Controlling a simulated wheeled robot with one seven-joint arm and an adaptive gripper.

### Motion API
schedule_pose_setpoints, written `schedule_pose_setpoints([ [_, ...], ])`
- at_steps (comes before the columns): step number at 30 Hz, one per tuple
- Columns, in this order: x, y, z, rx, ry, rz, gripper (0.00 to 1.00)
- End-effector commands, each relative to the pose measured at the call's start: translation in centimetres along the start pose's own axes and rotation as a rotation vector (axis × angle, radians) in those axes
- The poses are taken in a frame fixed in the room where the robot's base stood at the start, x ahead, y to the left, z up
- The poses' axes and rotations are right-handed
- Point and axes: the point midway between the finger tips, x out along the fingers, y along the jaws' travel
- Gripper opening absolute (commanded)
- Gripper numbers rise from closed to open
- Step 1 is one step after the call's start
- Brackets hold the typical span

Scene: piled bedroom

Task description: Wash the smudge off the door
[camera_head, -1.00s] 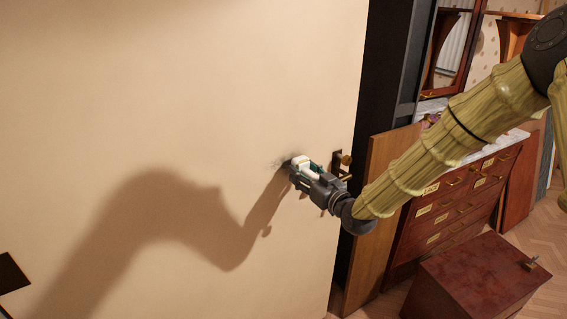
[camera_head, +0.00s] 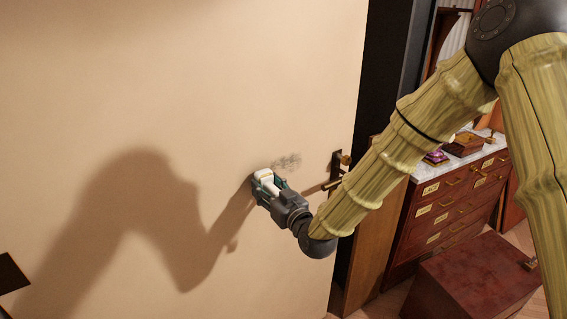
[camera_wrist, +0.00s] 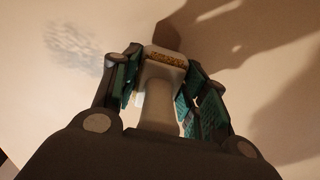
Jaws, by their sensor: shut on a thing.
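The door (camera_head: 110,80) is a broad cream panel filling the left of the head view. A grey, speckled smudge (camera_head: 287,161) is on it, left of the brass handle; it also shows at upper left in the wrist view (camera_wrist: 72,42). My gripper (camera_head: 268,184) is just below and left of the smudge, close to the door. It is shut on a white handled tool (camera_wrist: 158,95) with a yellowish strip at its far end, which points at the door. Whether that end touches the door I cannot tell.
The brass door handle (camera_head: 335,180) is right of my gripper near the door's edge. Beyond stand a wooden dresser (camera_head: 440,215) with a pale top and a reddish box (camera_head: 475,275) on the floor. The door's left area is bare.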

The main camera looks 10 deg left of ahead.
Motion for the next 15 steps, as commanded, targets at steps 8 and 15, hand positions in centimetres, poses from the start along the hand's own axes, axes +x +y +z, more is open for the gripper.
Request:
schedule_pose_setpoints([
  [8,0.8,-0.03,-0.01,0.0,0.0,0.0,0.0],
  [15,0.82,-0.02,0.0,0.0,0.0,0.0,0.0],
])
